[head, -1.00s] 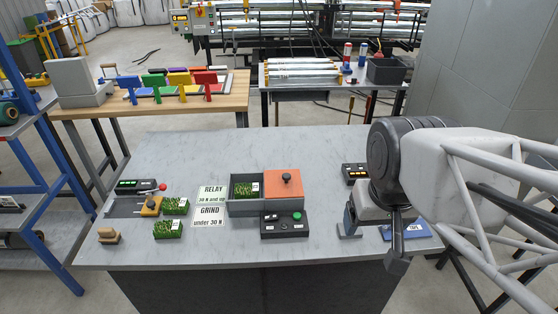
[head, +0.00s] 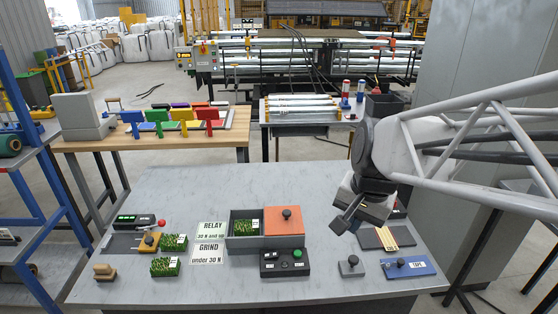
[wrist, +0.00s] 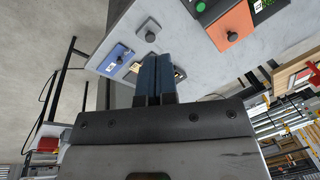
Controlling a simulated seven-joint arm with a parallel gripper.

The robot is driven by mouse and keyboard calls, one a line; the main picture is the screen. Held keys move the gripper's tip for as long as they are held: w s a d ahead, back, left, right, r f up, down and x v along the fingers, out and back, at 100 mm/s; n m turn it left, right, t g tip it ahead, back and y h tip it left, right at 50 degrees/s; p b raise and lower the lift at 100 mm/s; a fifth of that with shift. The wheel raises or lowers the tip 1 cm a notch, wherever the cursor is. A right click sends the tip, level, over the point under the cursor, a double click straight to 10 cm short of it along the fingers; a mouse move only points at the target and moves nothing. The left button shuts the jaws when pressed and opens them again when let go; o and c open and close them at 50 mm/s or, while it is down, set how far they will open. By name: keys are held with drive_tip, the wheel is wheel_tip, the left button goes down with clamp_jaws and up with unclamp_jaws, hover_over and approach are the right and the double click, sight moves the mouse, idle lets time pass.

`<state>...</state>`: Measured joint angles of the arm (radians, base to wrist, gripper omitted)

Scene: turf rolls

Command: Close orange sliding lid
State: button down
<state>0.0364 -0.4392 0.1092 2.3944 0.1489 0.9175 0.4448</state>
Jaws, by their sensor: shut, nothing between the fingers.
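The orange sliding lid (head: 283,222) with a dark round knob (head: 287,213) covers the right part of a grey box (head: 240,243) on the table. The left part of the box is uncovered and shows a green turf piece (head: 243,228). In the wrist view the orange lid (wrist: 232,30) is at the upper right. My gripper (head: 345,222) is above the table to the right of the box, apart from the lid. Its two dark blue fingers (wrist: 154,78) are together and empty in the wrist view.
A control box (head: 285,262) with a green button stands in front of the lid box. Sign cards (head: 209,252) and turf pieces (head: 165,266) lie at the left.

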drive_tip(key=w+f+m+y, duration=0.1)
drive_tip(key=w+f+m, duration=0.3)
drive_tip(key=w+m, duration=0.3)
drive_tip(key=w+f+m+y, duration=0.1)
drive_tip(key=w+f+m, duration=0.4)
drive_tip(key=w, duration=1.1)
drive_tip(key=shift+w+d+m+g+y, duration=0.15)
drive_tip(key=shift+w+m+g+y, duration=0.2)
drive_tip(key=shift+m, duration=0.95)
drive_tip(key=shift+f, duration=0.1)
hover_over(291, 219)
drive_tip(key=s+d, duration=0.1)
drive_tip(key=d, duration=0.3)
wheel_tip(291, 219, down, 9)
drive_tip(key=shift+s+f, duration=0.1)
drive_tip(key=shift+s, duration=0.05)
drive_tip(key=shift+w+a, duration=0.3)
drive_tip(key=shift+a, duration=0.65)
drive_tip(key=shift+a, duration=0.15)
